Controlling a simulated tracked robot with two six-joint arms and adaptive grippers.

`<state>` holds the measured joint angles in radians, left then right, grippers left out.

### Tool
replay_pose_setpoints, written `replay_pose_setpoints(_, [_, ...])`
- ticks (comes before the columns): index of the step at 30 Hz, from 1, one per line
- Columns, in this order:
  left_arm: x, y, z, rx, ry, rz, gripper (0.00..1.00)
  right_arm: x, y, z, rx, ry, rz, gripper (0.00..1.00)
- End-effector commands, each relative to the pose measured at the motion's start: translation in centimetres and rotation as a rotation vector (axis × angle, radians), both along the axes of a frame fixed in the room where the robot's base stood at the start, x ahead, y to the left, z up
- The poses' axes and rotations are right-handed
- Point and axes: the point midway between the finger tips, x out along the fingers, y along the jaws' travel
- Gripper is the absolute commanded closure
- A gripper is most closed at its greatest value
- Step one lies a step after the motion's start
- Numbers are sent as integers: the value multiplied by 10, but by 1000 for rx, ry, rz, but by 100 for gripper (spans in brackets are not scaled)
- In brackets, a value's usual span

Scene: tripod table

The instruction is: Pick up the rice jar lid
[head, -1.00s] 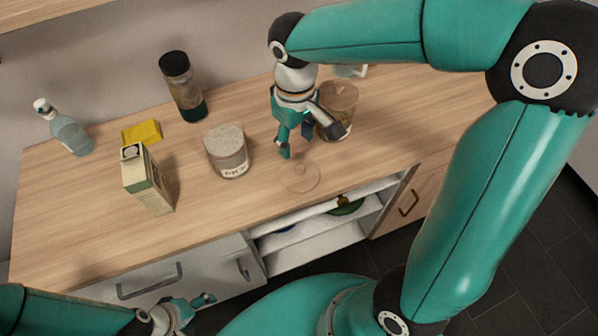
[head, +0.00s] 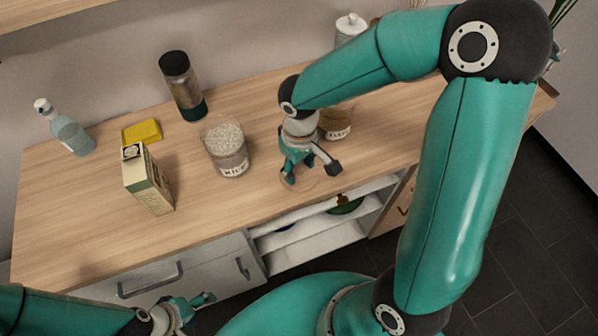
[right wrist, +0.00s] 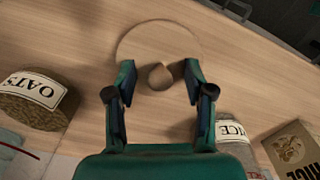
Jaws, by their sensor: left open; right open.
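The lidless rice jar (head: 227,158), full of white grains, stands left of the lid. My left gripper (head: 197,311) is open and empty, low in front of the drawers.
An oats jar (head: 337,122) stands close behind my right gripper. A carton (head: 150,183), yellow sponge (head: 141,131), spray bottle (head: 70,133) and dark-capped jar (head: 182,88) stand to the left. An open shelf (head: 318,228) lies below the counter's front edge.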

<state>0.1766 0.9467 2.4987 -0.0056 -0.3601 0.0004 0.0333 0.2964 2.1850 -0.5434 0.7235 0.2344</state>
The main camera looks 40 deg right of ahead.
Motion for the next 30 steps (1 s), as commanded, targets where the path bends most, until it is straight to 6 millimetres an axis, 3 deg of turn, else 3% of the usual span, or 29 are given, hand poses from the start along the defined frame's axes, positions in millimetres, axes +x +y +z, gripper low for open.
replay_pose_setpoints(3, [0, 0, 0, 0, 0, 0, 29, 0, 0, 0, 0, 1, 0, 49])
replay_pose_setpoints(12, [0, 0, 0, 0, 0, 0, 29, 0, 0, 0, 0, 2, 0, 99])
replay_pose_setpoints(23, [0, 0, 0, 0, 0, 0, 29, -1, 0, 0, -1, 4, 1, 100])
replay_pose_setpoints(30, [0, 0, 0, 0, 0, 0, 29, 0, 0, 14, -1, 1, 1, 100])
